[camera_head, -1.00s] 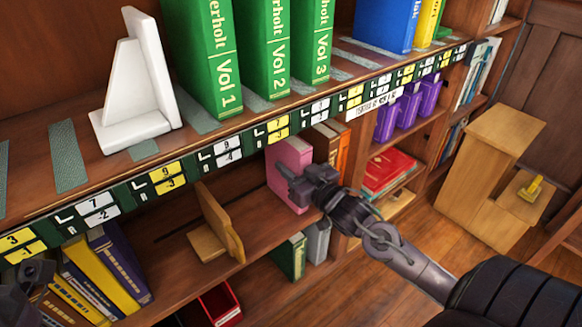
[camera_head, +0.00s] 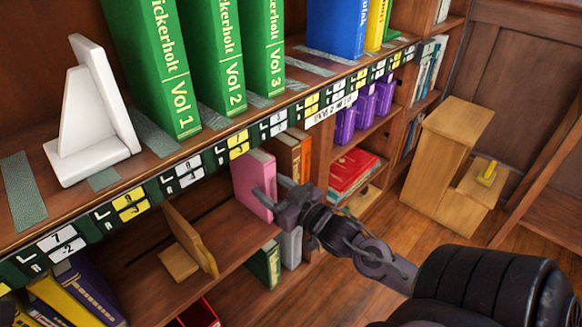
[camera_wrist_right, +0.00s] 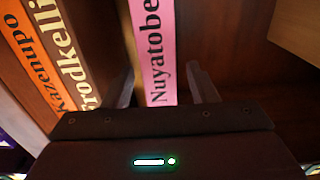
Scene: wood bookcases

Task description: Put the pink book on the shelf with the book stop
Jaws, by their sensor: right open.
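The pink book (camera_head: 253,186) stands upright on the middle shelf, its lettered spine facing out. It also shows in the right wrist view (camera_wrist_right: 158,45). My right gripper (camera_head: 283,196) is open at the book's spine. In the wrist view its fingers (camera_wrist_right: 164,90) lie on either side of the spine; I cannot tell whether they touch it. A wooden book stop (camera_head: 190,243) stands on the same shelf, left of the pink book. A white book stop (camera_head: 92,118) stands on the upper shelf. My left gripper is not in view.
Green volumes (camera_head: 213,60) stand right of the white stop. Brown and orange books (camera_head: 298,155) stand right of the pink book. A numbered label strip (camera_head: 185,175) runs along the upper shelf's edge. A wooden step piece (camera_head: 445,160) stands on the floor at right.

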